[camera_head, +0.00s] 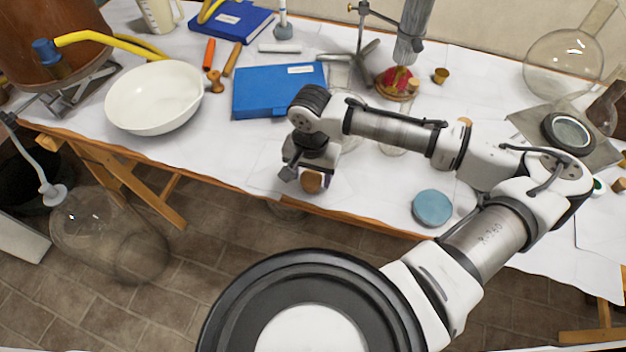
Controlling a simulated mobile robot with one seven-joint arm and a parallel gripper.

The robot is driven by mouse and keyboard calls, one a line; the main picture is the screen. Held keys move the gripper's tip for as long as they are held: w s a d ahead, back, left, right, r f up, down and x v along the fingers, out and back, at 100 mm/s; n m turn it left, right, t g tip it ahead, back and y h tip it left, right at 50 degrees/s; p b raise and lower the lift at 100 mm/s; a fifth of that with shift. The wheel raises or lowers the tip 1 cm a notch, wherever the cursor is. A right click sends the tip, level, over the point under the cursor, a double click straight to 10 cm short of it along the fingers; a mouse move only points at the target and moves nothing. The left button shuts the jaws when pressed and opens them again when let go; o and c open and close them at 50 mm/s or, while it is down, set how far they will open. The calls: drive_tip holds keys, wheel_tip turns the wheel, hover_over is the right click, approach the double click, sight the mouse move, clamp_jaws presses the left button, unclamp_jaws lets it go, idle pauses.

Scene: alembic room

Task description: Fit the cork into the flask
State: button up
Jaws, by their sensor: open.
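My gripper (301,172) points down over the front edge of the white-covered table. It is open. A brown cork (312,183) sits right beside and below its fingers; I cannot tell whether it lies between them or touches them. A clear round flask (562,62) with a long slanted neck stands at the far right. Clear glassware (394,142) behind my forearm is partly hidden, and its shape is hard to make out. Which cork and flask are the task's cannot be told.
A white bowl (155,97), a blue book (272,92) and a copper vessel (62,35) fill the left. A blue round lid (432,207) lies near the front edge. A large glass carboy (105,240) is on the floor. The cloth left of my gripper is clear.

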drive_tip(key=shift+c, duration=0.2)
drive_tip(key=c, duration=0.7)
drive_tip(key=shift+o, duration=0.2)
drive_tip(key=shift+r, duration=0.15)
drive_tip(key=shift+r+p, duration=1.8)
drive_tip(key=shift+p, duration=0.05)
drive_tip(key=shift+s, duration=0.15)
